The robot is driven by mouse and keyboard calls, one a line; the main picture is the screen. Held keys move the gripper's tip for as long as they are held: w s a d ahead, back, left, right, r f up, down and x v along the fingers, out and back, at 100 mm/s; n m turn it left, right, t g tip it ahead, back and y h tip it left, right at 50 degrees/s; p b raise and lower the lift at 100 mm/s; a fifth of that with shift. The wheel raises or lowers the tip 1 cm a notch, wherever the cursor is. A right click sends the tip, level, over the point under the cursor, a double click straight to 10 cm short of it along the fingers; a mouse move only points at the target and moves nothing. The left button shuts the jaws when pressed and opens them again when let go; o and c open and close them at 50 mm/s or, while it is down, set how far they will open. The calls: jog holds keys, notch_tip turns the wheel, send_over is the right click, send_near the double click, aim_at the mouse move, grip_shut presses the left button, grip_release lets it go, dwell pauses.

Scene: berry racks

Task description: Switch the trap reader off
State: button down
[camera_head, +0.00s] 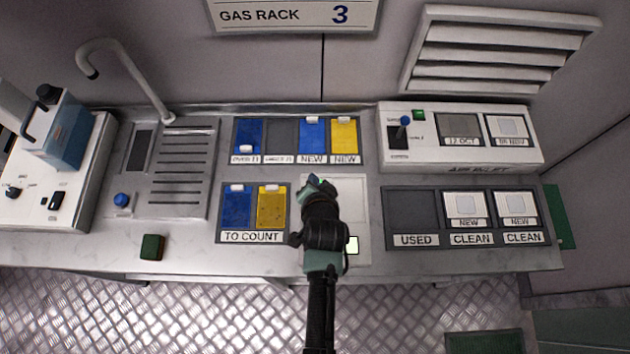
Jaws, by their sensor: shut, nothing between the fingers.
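No device carries a readable "trap reader" label. At the far left stands a white machine (75,215) with a blue-grey head (60,130); it may be the reader. A black switch (57,201) and a round black knob (13,193) are on its front. The switch's position is too small to tell. My gripper (316,186) is shut and empty over the pale panel (350,190) at mid-bench, well to the right of that machine. My wrist hides part of the panel.
A grey slotted unit (185,175) with a curved pipe (130,75) and blue knob (121,200) lies between. Blue and yellow cards sit in trays (278,162). The air inlet box (455,160) at right has a blue-tipped lever (404,121). A green block (152,247) is at the front edge.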

jog(key=shift+f, duration=0.15)
jog(key=shift+f, duration=0.3)
jog(key=shift+f+b, duration=0.55)
jog(key=shift+b, duration=0.15)
dwell(0.6)
dwell(0.3)
jog(key=shift+r+p, duration=0.95)
jog(key=shift+r, duration=0.1)
notch_tip(320, 180, up, 5)
jog(key=p, duration=0.4)
jog(key=shift+p, duration=0.35)
